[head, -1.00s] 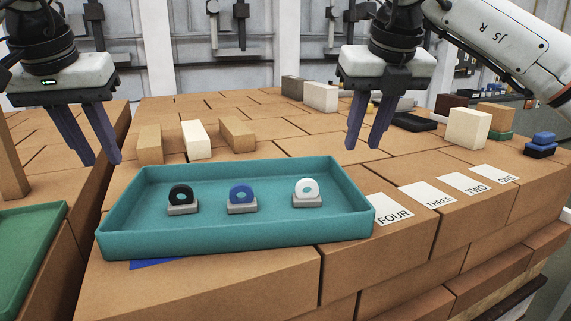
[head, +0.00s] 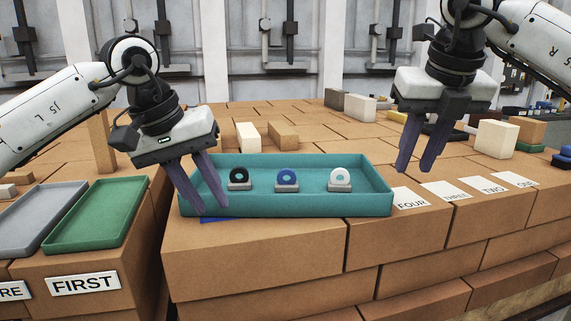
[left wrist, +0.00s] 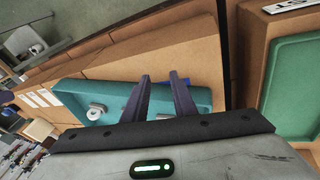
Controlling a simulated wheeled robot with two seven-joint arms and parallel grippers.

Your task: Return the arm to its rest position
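My left gripper (head: 207,211) is open and empty, its fingers pointing down at the left end of the teal tray (head: 360,207). It hides part of that end; contact cannot be told. In the left wrist view the fingers (left wrist: 160,80) stand apart over the tray's end (left wrist: 75,90). My right gripper (head: 414,170) is open and empty, above the bricks by the tray's right end. In the tray stand a black ring (head: 239,174), a blue ring (head: 287,177) and a white ring (head: 340,176), each on a grey base.
A green tray (head: 98,215) and a grey tray (head: 40,215) lie at the left above a FIRST label (head: 83,283). Number cards, including FOUR (head: 411,203), lie right of the teal tray. Loose blocks (head: 248,137) stand behind it. A blue patch (head: 218,220) shows under its front-left edge.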

